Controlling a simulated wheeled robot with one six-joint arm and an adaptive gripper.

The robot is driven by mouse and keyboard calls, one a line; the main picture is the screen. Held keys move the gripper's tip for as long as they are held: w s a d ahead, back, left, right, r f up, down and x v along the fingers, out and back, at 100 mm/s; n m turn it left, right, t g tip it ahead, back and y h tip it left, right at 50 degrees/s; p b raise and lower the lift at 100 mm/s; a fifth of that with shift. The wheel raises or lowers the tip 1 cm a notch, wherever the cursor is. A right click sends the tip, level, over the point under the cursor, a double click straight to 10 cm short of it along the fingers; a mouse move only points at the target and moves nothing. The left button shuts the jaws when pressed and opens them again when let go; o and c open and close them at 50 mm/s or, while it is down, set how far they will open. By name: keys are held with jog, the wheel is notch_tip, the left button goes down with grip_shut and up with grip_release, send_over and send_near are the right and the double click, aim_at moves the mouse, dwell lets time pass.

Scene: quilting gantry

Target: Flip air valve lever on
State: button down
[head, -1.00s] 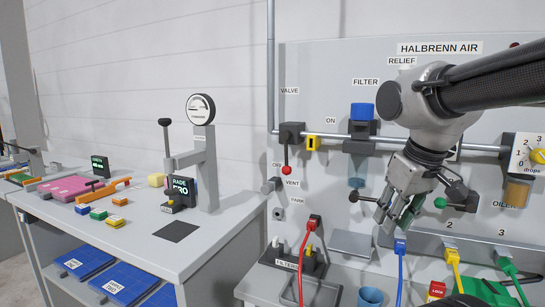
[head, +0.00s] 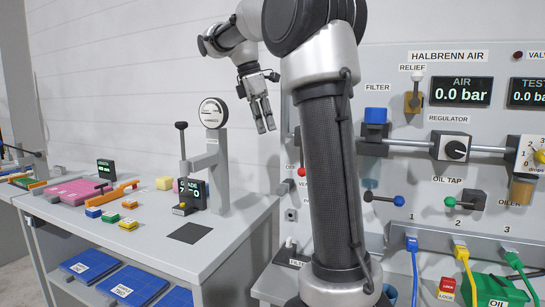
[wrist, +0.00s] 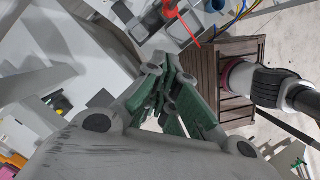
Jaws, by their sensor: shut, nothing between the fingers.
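The air valve is mostly hidden behind my arm in the head view. Its red lever knob (head: 301,172) shows at the arm's left edge, low beside the partly covered OFF label. The lever's stem and the ON label are hidden. My gripper (head: 265,127) hangs fingers down, left of and above the knob and apart from it, in front of the white wall. Its green-padded fingers (wrist: 165,90) are together and empty in the wrist view. The AIR display (head: 459,92) reads 0.0 bar.
A round gauge on a grey stand (head: 213,113) rises from the left bench (head: 150,240), close left of my gripper. The regulator (head: 456,147), blue-topped filter (head: 376,125) and oil tap (head: 467,200) are on the panel at right. Colored hoses hang below them.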

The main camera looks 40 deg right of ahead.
jog(key=s+d+f, duration=0.3)
jog(key=d+f, duration=0.3)
jog(key=f, duration=0.3)
jog(key=shift+s+f, duration=0.2)
jog(key=shift+f, duration=0.05)
